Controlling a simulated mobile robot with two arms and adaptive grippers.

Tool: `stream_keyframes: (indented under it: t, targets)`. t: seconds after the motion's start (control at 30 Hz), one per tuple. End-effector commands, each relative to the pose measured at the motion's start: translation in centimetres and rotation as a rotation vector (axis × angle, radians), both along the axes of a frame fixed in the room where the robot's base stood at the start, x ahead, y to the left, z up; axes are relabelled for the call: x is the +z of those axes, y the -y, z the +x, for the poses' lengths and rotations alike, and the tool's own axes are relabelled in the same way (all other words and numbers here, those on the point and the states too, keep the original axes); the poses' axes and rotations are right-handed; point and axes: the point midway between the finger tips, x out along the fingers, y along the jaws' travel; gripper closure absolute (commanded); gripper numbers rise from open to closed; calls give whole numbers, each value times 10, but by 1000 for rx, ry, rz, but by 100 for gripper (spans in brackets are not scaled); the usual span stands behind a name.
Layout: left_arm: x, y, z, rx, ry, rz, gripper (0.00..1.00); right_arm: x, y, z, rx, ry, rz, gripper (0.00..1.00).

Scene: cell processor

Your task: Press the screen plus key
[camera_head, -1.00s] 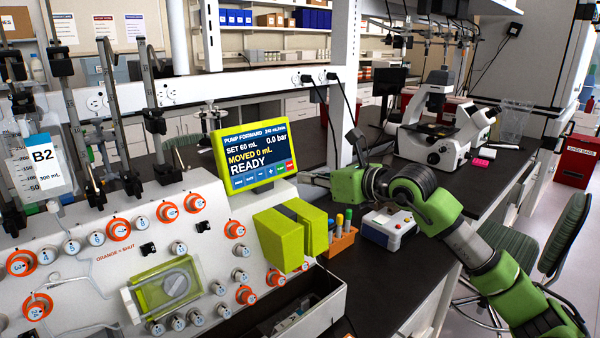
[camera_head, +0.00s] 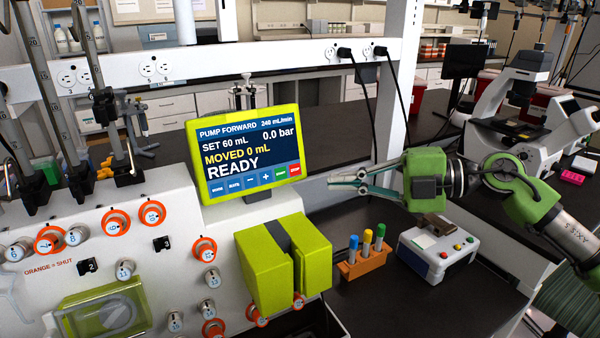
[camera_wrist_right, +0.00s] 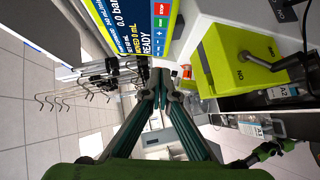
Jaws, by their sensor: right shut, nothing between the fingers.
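The pump screen (camera_head: 247,150) in its lime-green frame faces me and reads SET 60 mL, MOVED 0 mL, READY, 0.0 bar. The plus key (camera_head: 266,177) is a blue key in the row along its bottom edge, left of a green and a red key. My right gripper (camera_head: 336,183) is shut and empty. Its fingertips point left, to the right of the screen's lower right corner and apart from it in the picture. In the right wrist view the shut fingertips (camera_wrist_right: 161,76) lie below the edge of the screen (camera_wrist_right: 120,22). I do not make out my left gripper.
A lime-green pump head (camera_head: 275,268) stands below the screen. An orange rack (camera_head: 365,265) with capped tubes and a white box (camera_head: 437,250) with coloured buttons sit on the dark bench. A white post (camera_head: 402,90) with hanging cables rises behind my right gripper.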

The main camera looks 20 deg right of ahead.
Motion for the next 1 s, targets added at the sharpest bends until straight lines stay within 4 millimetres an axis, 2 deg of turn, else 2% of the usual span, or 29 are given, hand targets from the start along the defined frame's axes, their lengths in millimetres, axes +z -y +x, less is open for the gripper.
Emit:
stream_keyframes:
  t: [0.2,0.47,0.73,1.0]
  targets:
    - [-1,-5,-8,2,-13,6,60,0,0,0,2,-5,5,100]
    - [5,-7,-8,1,-13,8,60,2,-6,4,2,-1,5,100]
    - [32,-4,-3,-2,-5,5,60,-2,-45,27,5,0,7,100]
    - [53,-1,-1,-3,-1,0,60,-14,-86,59,2,-2,5,100]
